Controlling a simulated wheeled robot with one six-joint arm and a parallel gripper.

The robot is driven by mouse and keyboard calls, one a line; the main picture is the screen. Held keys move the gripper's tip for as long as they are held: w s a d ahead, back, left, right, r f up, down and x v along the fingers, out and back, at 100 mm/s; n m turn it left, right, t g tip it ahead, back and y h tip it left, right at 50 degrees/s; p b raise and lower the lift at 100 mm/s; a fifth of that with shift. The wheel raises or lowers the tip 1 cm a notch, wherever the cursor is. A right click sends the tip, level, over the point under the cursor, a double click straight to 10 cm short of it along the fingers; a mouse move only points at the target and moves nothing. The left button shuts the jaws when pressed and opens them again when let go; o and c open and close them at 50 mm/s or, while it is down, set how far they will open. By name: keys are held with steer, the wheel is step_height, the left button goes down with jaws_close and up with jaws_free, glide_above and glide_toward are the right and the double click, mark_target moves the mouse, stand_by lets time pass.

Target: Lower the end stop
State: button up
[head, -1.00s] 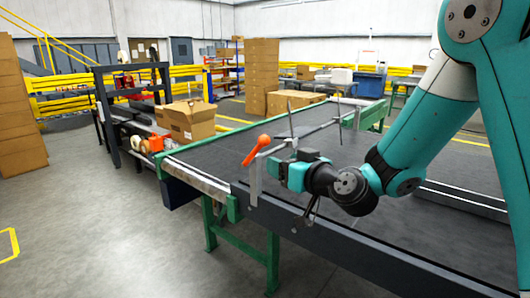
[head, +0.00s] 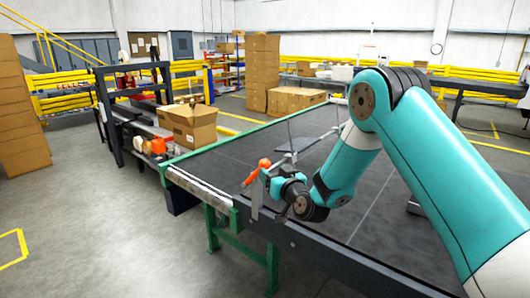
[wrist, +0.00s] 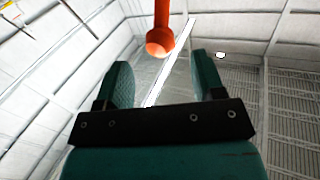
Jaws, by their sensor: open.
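The end stop has an orange lever handle (head: 256,172) on a grey metal bracket (head: 256,196) at the near left corner of the conveyor bed. The handle slopes from upper right to lower left. A thin metal bar (head: 310,143) with upright rods runs from near it across the dark bed. My gripper (head: 274,184) is just right of the handle, low over the bed's edge. In the wrist view, my gripper (wrist: 164,76) has its two teal fingers apart and empty. The orange handle (wrist: 160,38) shows beyond them, in line with the gap. Contact cannot be told.
The dark conveyor bed (head: 385,215) lies under my arm. A green-legged frame (head: 240,245) and roller edge (head: 200,187) stand at its left end. An open carton (head: 188,125) sits behind. The grey floor at left is clear.

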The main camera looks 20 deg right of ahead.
mark_target(268, 167)
steer(key=shift+p+x, duration=1.25)
steer(key=shift+x, duration=1.85)
jaws_close()
steer(key=shift+d, duration=0.1)
